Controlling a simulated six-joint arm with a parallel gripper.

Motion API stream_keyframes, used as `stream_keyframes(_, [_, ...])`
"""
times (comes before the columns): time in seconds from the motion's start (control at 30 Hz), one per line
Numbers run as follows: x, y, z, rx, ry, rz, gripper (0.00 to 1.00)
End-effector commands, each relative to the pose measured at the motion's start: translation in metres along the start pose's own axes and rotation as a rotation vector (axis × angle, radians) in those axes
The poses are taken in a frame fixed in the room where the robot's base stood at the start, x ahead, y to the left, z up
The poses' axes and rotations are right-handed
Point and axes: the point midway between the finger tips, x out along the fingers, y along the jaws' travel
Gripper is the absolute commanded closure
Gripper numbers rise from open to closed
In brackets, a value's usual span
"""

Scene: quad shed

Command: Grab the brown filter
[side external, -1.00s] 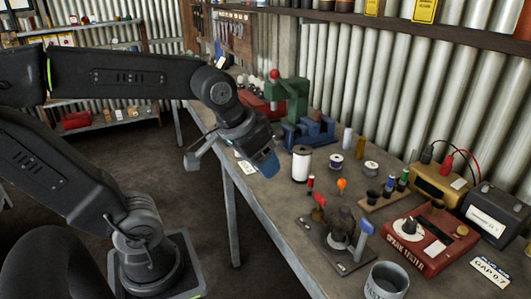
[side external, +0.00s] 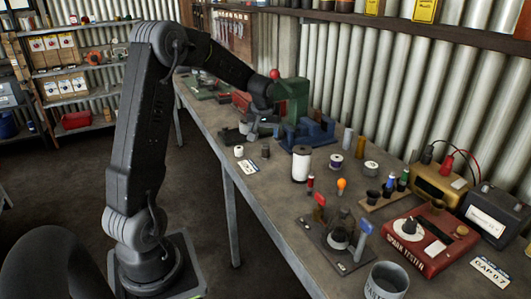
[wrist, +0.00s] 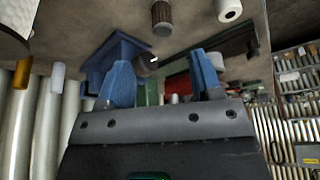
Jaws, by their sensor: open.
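A small dark brown ribbed cylinder, which looks like the brown filter (side external: 265,151), stands upright on the bench near its left edge. In the wrist view the filter (wrist: 161,18) shows at the top centre, beyond the fingertips. My gripper (side external: 254,131) is over the bench just behind the filter, partly merging with the dark tools there. In the wrist view my gripper (wrist: 163,70) has its two blue fingers spread apart with nothing between them. The filter is apart from the fingers.
A blue vise (side external: 310,134) and green press (side external: 291,100) stand close to the right of my gripper. A small white cylinder (side external: 239,151) and a label card lie left of the filter. A white spool (side external: 301,164) stands to its right. Bare bench lies in front of the filter.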

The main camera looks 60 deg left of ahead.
Motion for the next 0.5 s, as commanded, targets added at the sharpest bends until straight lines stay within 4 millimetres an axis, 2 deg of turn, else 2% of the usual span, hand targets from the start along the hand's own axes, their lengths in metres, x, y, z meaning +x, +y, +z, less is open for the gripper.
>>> stream_keyframes(0.03, [0.012,0.0,0.001,0.0,-0.005,-0.002,0.41])
stream_keyframes(0.2, [0.042,0.0,0.001,0.002,-0.004,-0.001,0.41])
stream_keyframes(0.5, [0.065,-0.001,0.001,0.002,-0.003,-0.001,0.41])
